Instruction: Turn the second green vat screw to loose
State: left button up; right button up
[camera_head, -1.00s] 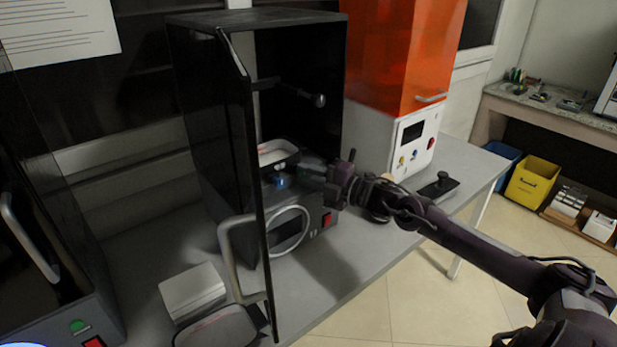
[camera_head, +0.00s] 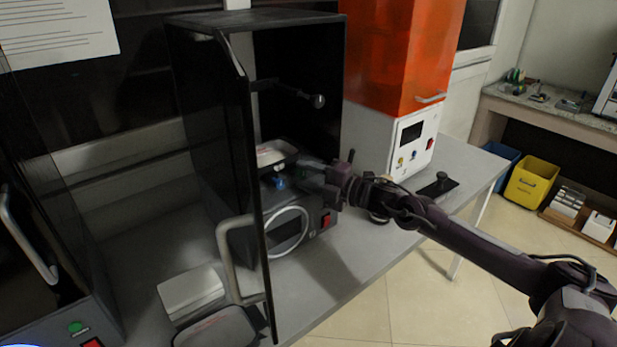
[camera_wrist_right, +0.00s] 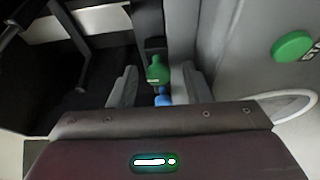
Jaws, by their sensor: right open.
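The black printer with its door open (camera_head: 262,190) stands on the grey table, and its vat (camera_head: 277,153) shows inside. My right gripper (camera_head: 300,178) reaches into it from the right, beside a small blue knob (camera_head: 279,183) below the vat. In the right wrist view a green screw (camera_wrist_right: 157,70) lies between the two fingertips of my open right gripper (camera_wrist_right: 153,88). A blue part (camera_wrist_right: 163,98) shows just nearer than the screw. I cannot tell whether a finger touches the screw. The green screw is hidden in the head view. My left gripper is out of view.
The open door with its grey handle (camera_head: 233,262) stands in front, left of my right arm. An orange-covered machine (camera_head: 400,50) stands to the right. A grey box (camera_head: 190,290) lies on the table at left. A round green button (camera_wrist_right: 291,46) shows in the wrist view.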

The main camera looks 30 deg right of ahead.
aim_at(304, 176)
jog(key=shift+s+d+f, duration=0.1)
jog(key=shift+s+d, duration=0.2)
jog(key=shift+s, duration=0.2)
jog(key=v, duration=0.3)
jog(key=shift+s, duration=0.2)
jog(key=shift+p+v, duration=0.55)
jog(key=shift+v, duration=1.1)
